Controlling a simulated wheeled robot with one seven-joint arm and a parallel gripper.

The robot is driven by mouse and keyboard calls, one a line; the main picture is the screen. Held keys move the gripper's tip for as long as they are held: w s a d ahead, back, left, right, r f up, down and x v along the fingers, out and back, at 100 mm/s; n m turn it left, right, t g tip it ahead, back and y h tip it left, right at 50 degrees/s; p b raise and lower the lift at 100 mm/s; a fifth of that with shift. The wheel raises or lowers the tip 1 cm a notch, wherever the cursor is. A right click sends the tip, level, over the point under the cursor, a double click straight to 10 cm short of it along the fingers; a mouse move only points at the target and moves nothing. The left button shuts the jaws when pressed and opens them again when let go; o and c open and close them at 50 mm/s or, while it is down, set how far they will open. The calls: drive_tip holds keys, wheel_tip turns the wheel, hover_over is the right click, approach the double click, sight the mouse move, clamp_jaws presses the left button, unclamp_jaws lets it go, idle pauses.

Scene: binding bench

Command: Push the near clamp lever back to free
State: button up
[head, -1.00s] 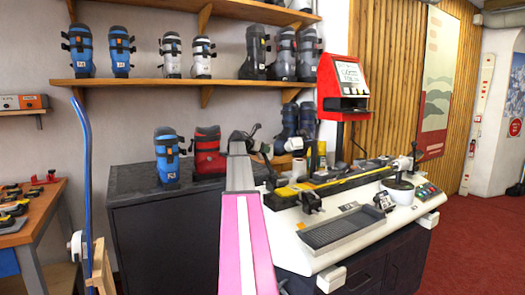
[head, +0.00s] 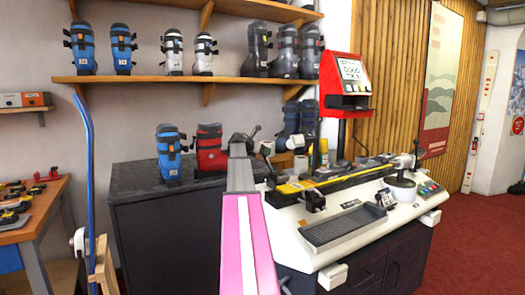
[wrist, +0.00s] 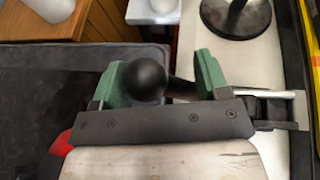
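The near clamp lever shows as a black ball knob (wrist: 146,79) in the wrist view. It lies between my gripper's two green fingers (wrist: 162,78), closer to the left one. The fingers are spread apart, and I cannot tell whether either touches the knob. In the head view my gripper (head: 239,143) is at the bench's left end, beyond my pink and grey arm. A dark lever knob (head: 256,128) stands just right of it. The arm hides the lower part of the clamp. The white-topped binding bench (head: 285,240) carries a long yellow bar (head: 345,177).
A dark cabinet (head: 150,235) left of the bench holds a blue boot (head: 169,155) and a red boot (head: 209,152). A red display unit (head: 345,85) stands behind the bench. A black grooved tray (head: 342,224) lies in front. Red carpet at the right is clear.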

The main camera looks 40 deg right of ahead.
drive_tip(key=v, duration=1)
drive_tip(key=shift+a, duration=0.4)
drive_tip(key=shift+r, duration=0.1)
